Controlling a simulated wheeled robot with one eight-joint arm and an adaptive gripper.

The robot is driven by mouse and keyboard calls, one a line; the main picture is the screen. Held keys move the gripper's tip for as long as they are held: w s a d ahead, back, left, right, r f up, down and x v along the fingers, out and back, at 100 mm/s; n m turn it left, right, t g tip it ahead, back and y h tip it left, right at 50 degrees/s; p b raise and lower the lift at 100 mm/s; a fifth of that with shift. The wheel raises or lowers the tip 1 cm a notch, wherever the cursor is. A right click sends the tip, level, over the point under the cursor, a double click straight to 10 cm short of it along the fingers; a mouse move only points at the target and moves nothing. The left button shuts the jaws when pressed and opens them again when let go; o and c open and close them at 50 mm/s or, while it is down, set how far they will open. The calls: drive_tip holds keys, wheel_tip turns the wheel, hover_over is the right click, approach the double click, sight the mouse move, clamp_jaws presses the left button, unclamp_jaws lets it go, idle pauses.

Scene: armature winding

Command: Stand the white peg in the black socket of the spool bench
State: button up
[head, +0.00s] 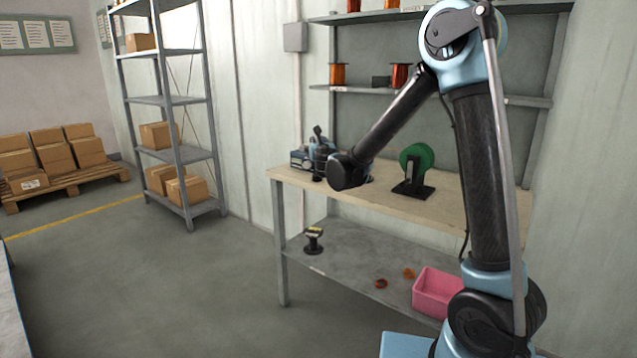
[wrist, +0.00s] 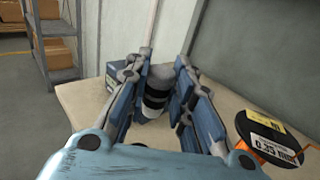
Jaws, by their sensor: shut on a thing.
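My gripper (wrist: 158,70) is shut on the pale upper part of an upright cylinder, which I take as the white peg (wrist: 160,73). It looks greyish between the fingertips. Below the pale part are black bands with a white stripe (wrist: 153,102); I cannot tell whether these belong to the peg or to the black socket. I cannot tell whether the peg is seated or held above. In the head view my gripper (head: 318,150) is over the left end of the bench top (head: 440,206), and the peg is not clear there.
A blue box (head: 299,159) stands behind my gripper. A labelled spool (wrist: 268,137) is close on the right in the wrist view. A green spool on a black stand (head: 415,165) is farther right on the bench. A pink bin (head: 437,291) and a black spool (head: 314,240) are on the lower shelf.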

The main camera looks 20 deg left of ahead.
drive_tip(key=shift+f, duration=5)
clamp_jaws()
drive_tip(key=o, duration=0.9)
unclamp_jaws()
drive_tip(key=v, duration=1.2)
